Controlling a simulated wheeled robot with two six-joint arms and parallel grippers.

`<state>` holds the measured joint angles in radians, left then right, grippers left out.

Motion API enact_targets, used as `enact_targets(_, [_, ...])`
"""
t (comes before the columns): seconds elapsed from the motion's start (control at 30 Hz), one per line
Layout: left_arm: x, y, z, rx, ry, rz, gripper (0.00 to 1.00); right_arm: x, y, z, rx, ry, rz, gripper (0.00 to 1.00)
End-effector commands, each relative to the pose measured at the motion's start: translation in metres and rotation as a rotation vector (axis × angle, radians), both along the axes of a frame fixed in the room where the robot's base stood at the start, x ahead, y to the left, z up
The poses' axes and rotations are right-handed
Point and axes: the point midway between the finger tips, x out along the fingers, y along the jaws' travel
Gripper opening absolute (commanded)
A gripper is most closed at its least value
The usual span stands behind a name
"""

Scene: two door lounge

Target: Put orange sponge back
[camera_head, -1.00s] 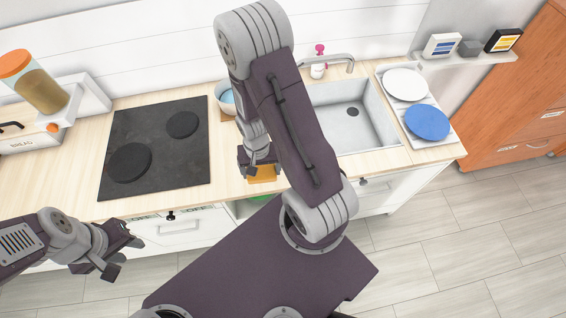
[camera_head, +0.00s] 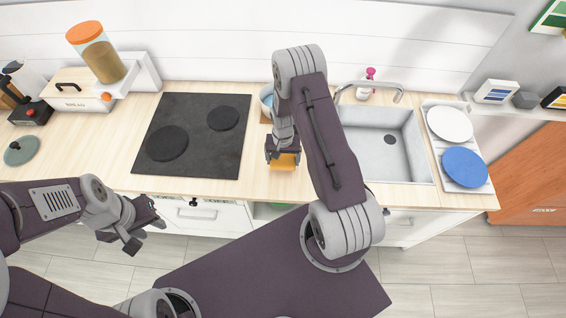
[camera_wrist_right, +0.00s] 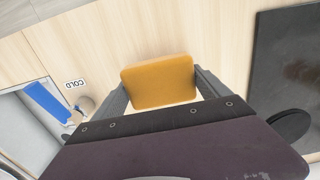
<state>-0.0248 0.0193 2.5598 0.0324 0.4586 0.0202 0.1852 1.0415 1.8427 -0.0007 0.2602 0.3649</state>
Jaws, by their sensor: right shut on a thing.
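The orange sponge (camera_head: 285,162) is between the fingers of my right gripper (camera_head: 284,156), over the wooden counter between the cooktop and the sink. In the right wrist view the sponge (camera_wrist_right: 158,82) shows its broad orange face, with a grey finger against each side. My right gripper is shut on it. Whether the sponge touches the counter I cannot tell. My left gripper (camera_head: 143,228) is empty, with its fingers apart, in front of the drawers at the lower left.
The black cooktop (camera_head: 197,135) lies left of the sponge and the sink (camera_head: 385,145) right of it. A bowl (camera_head: 266,98) stands behind my right gripper. A rack with a white plate (camera_head: 450,124) and a blue plate (camera_head: 465,167) is at the right. A bread box (camera_head: 83,99) stands at the left.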

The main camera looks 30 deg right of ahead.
Motion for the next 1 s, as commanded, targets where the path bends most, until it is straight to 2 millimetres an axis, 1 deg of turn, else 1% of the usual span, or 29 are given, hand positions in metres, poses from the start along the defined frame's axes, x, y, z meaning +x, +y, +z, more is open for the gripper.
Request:
enact_targets(0.13, [0.000,0.000,0.003,0.000,0.000,0.000,0.36,0.001,-0.001,-0.004,0.001,0.001,0.000,0.42])
enact_targets(0.3, [0.000,0.000,0.016,0.000,0.000,0.000,0.36,0.000,0.000,-0.030,0.000,0.002,0.000,0.42])
enact_targets(0.4, [0.000,0.000,0.017,0.000,0.000,0.000,0.36,0.001,-0.001,-0.040,0.001,0.001,0.000,0.42])
enact_targets(0.63, [0.000,0.000,0.015,0.000,0.000,0.000,0.36,0.001,0.000,-0.042,-0.001,-0.001,0.000,0.42])
enact_targets(0.8, [0.000,0.000,0.009,0.000,0.000,0.000,0.36,0.001,0.000,-0.048,0.000,0.000,0.000,0.42])
enact_targets(0.83, [0.000,0.000,0.009,0.000,0.000,0.000,0.36,0.001,0.000,-0.048,0.000,0.000,0.000,0.88])
enact_targets(0.87, [0.000,0.000,0.010,0.000,0.000,0.000,0.36,0.001,0.000,-0.047,0.000,0.000,0.000,0.97])
enact_targets(0.9, [0.000,0.000,0.010,0.000,0.000,0.000,0.36,0.000,0.000,-0.047,0.000,0.000,0.000,1.00])
enact_targets(1.0, [0.000,0.000,0.010,0.000,0.000,0.000,0.36,0.000,0.000,-0.047,0.000,0.002,-0.001,1.00])
